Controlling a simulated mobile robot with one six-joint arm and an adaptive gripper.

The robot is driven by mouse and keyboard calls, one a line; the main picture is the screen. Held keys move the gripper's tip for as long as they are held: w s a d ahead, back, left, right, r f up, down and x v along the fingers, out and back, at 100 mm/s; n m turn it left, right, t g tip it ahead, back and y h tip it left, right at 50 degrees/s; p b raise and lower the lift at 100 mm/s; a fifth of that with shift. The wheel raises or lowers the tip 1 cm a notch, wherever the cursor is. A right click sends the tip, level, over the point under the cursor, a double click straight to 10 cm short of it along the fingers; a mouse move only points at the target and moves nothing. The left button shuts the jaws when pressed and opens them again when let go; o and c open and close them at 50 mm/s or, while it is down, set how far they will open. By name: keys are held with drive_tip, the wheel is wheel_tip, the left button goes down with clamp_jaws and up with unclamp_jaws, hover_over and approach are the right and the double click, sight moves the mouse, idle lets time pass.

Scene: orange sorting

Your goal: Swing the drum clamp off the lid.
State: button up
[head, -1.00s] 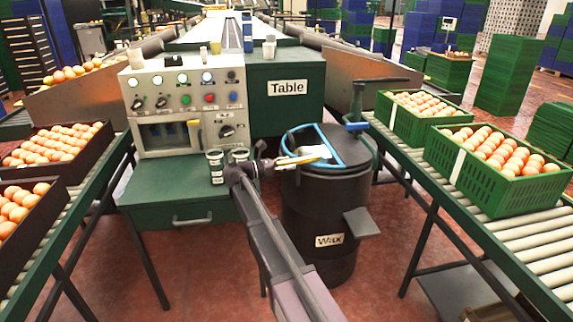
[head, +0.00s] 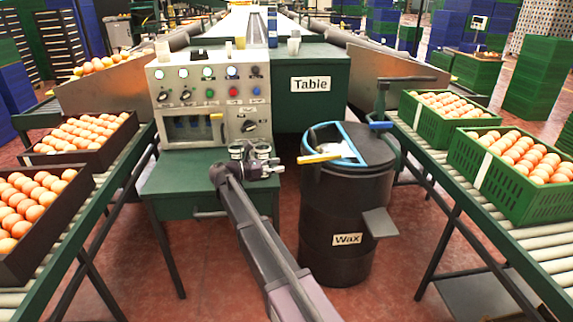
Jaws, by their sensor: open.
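The black drum (head: 325,215), labelled "Wax", stands upright right of the small green desk. Its dark lid (head: 372,146) is on top. The blue curved clamp (head: 347,133) lies over the left part of the lid. A yellow-handled piece (head: 320,158) lies at the clamp's near left edge; whether it is joined to the clamp I cannot tell. My gripper (head: 274,165) is open, left of the drum and apart from it, over the desk's right edge beside two small cups. Its fingers are small and dark, and nothing shows between them.
The green desk (head: 180,185) carries a control panel (head: 208,100) and the cups (head: 237,152). A dark post with a blue part (head: 380,125) stands behind the drum. Roller conveyors with crates of oranges flank both sides.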

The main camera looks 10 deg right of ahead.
drive_tip(key=shift+a, duration=0.35)
drive_tip(key=shift+s+d, duration=0.1)
drive_tip(key=c, duration=0.6)
drive_tip(key=shift+s+d+f, duration=0.15)
drive_tip(key=shift+d+f, duration=0.05)
clamp_jaws()
drive_tip(key=s+d+f+m+g+y, duration=0.2)
drive_tip(key=s+d+f+m+y, duration=0.8)
drive_tip(key=s+f, duration=0.4)
drive_tip(key=s+a+f+m+y, duration=0.1)
drive_tip(key=s+f+m+y, duration=0.1)
drive_tip(key=s+m+y, duration=0.2)
drive_tip(key=s+a+f+m+y, duration=0.1)
drive_tip(key=s+m, duration=0.4)
drive_tip(key=s, duration=0.6)
drive_tip(key=shift+s+f+m+g+y, duration=0.15)
drive_tip(key=shift+f+m+g+y, duration=0.35)
drive_tip(key=shift+y, duration=0.9)
